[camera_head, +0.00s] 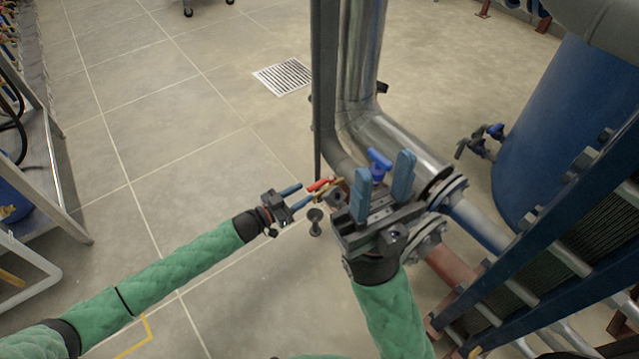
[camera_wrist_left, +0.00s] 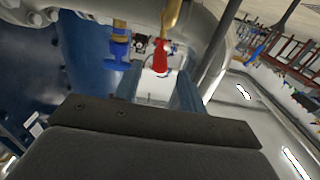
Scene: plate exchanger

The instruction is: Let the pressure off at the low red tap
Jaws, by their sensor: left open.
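The low red tap has a red lever (camera_head: 319,184) on a brass body (camera_head: 331,189), beside the lower pipework. In the left wrist view the red lever (camera_wrist_left: 160,57) hangs below its brass stem (camera_wrist_left: 171,14), in line with the gap between my fingers. My left gripper (camera_head: 303,196) is open, its two blue fingers pointing right at the lever. The lever appears at or just past the fingertips; I cannot tell whether they touch. My right gripper (camera_head: 382,180) is open and empty, in front of the pipework, nearer the camera.
A blue-handled valve (camera_head: 379,160) stands behind my right gripper and shows beside the red lever in the left wrist view (camera_wrist_left: 119,45). Silver pipes (camera_head: 365,125), a blue tank (camera_head: 560,120) and the plate stack (camera_head: 570,255) crowd the right.

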